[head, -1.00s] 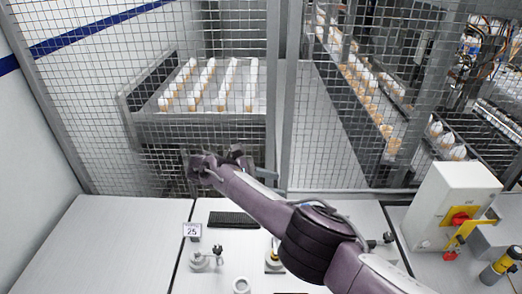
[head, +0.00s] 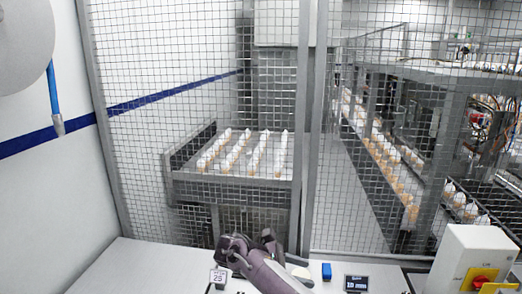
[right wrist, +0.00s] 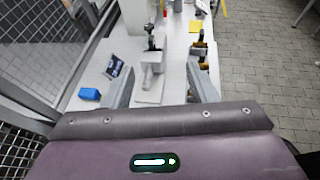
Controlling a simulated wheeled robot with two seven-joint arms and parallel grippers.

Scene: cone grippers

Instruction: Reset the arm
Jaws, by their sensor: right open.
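My right arm comes in at the bottom of the head view. Its purple and dark gripper (head: 252,243) is just above the white table (head: 120,265), close to the mesh fence. In the right wrist view the two grey fingers (right wrist: 160,88) stand wide apart. A white fixture on the bench (right wrist: 150,82) shows beyond and between them; I see nothing held. My left arm and gripper are not in view.
A mesh fence (head: 200,120) stands behind the table, with a tray of white cones (head: 245,152) beyond it. On the table are a number sign (head: 218,277), a blue block (head: 326,271) and a small display (head: 356,283). A white switch box (head: 470,255) stands at right.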

